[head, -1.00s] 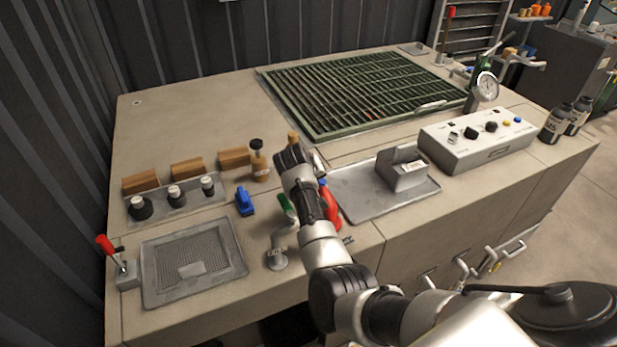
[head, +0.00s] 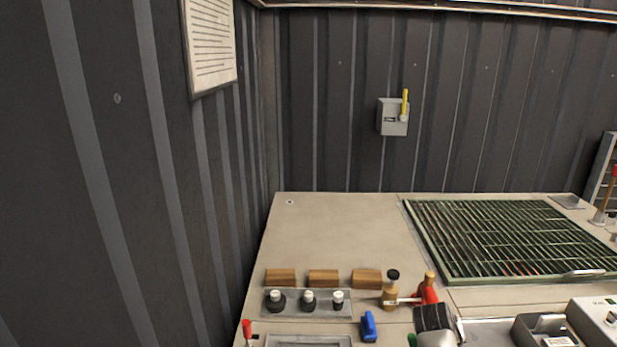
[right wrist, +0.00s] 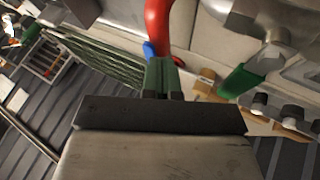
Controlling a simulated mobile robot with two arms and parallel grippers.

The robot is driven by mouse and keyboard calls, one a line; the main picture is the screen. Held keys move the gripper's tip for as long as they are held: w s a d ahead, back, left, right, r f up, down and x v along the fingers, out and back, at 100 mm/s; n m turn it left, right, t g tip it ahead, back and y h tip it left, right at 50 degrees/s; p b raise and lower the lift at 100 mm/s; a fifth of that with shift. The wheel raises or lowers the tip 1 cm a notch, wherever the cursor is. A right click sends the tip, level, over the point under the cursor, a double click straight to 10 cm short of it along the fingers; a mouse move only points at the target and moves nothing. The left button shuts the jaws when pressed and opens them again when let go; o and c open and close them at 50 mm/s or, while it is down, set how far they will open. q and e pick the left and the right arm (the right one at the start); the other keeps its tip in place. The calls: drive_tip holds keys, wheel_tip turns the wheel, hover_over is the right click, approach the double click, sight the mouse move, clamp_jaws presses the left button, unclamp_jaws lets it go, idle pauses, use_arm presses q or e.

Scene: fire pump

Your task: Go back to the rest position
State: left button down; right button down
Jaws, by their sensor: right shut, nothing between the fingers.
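My right arm shows at the bottom of the head view, its dark wrist (head: 434,318) over the front of the bench (head: 335,225). In the right wrist view the right gripper (right wrist: 161,75) has its two fingers together, with nothing held. A red curved handle (right wrist: 158,25) and a blue part (right wrist: 148,49) lie just beyond the fingertips; I cannot tell whether they touch. The red part (head: 428,294) also shows beside the wrist in the head view. My left gripper is not in view.
A green grate (head: 510,240) fills the bench's right side. Wooden blocks (head: 323,278), black knobs (head: 308,300), a small brown bottle (head: 390,290) and a blue item (head: 368,326) stand near the wrist. A green handle (right wrist: 241,80) shows in the wrist view. The bench's back left is clear.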

drive_tip(key=s+a+n+y, duration=0.15)
drive_tip(key=s+a, duration=0.35)
drive_tip(key=s, duration=0.7)
drive_tip(key=s+a+n+y, duration=0.1)
drive_tip(key=s+a+y, duration=0.3)
drive_tip(key=s, duration=0.8)
drive_tip(key=s+a+n+y, duration=0.1)
drive_tip(key=s+a, duration=0.4)
drive_tip(key=s, duration=0.7)
wheel_tip(320, 180, down, 30)
drive_tip(key=s+g+b, duration=0.1)
drive_tip(key=g+b, duration=0.1)
drive_tip(key=b, duration=0.2)
drive_tip(key=s+d+f+g+b, duration=0.1)
drive_tip(key=s+d+f+b, duration=0.1)
drive_tip(key=s+f, duration=1.4)
drive_tip(key=shift+d+f+n+h, duration=0.25)
drive_tip(key=shift+f+n+h, duration=0.1)
drive_tip(key=shift+f, duration=0.4)
drive_tip(key=shift+s, duration=0.1)
